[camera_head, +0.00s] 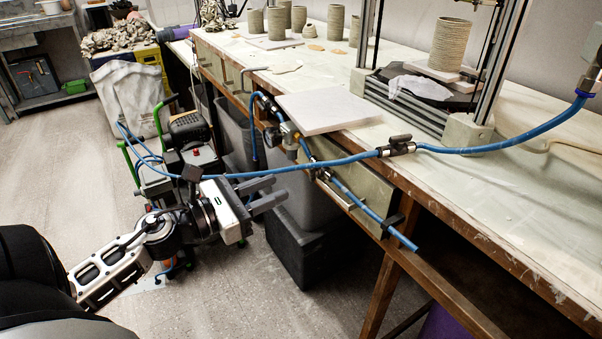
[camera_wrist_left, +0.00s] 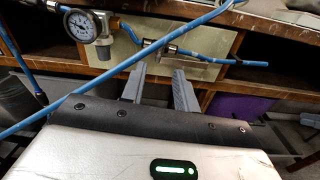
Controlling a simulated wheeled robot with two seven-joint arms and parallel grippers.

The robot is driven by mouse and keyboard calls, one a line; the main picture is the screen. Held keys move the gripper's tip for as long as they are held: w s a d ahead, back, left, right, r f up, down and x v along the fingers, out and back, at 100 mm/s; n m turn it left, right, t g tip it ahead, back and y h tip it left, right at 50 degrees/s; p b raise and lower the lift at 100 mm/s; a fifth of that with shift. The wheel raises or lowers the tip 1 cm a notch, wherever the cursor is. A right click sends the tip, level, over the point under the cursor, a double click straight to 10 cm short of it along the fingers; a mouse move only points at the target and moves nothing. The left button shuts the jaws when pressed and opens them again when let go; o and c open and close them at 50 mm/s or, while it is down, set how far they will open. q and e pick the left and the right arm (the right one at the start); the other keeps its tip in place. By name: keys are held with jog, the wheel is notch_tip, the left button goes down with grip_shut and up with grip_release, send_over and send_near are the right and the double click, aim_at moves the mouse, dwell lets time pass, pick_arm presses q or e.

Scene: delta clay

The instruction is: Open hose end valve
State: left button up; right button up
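A blue hose (camera_head: 362,207) runs along the bench front, past a small metal fitting (camera_head: 323,174), to a free end at lower right. A dark clip-like or valve-like part (camera_head: 392,225) sits near that end. The fitting also shows in the left wrist view (camera_wrist_left: 166,49), ahead of the fingers. Another dark inline valve (camera_head: 399,146) sits on the hose crossing above the bench edge. My left gripper (camera_head: 281,190) is open and empty, left of and below the fitting, apart from it. Its fingers (camera_wrist_left: 159,88) show a gap in the wrist view. My right gripper is not in view.
A pressure gauge (camera_wrist_left: 83,25) and regulator (camera_head: 283,134) hang at the bench front. The crossing blue hose passes just above my left gripper. A dark bin (camera_head: 293,249) stands below it.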

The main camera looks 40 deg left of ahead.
aim_at(310, 174)
pick_arm(q)
jog(key=p+x, duration=0.1)
jog(key=x, duration=0.6)
jog(key=shift+w, duration=0.15)
grip_shut()
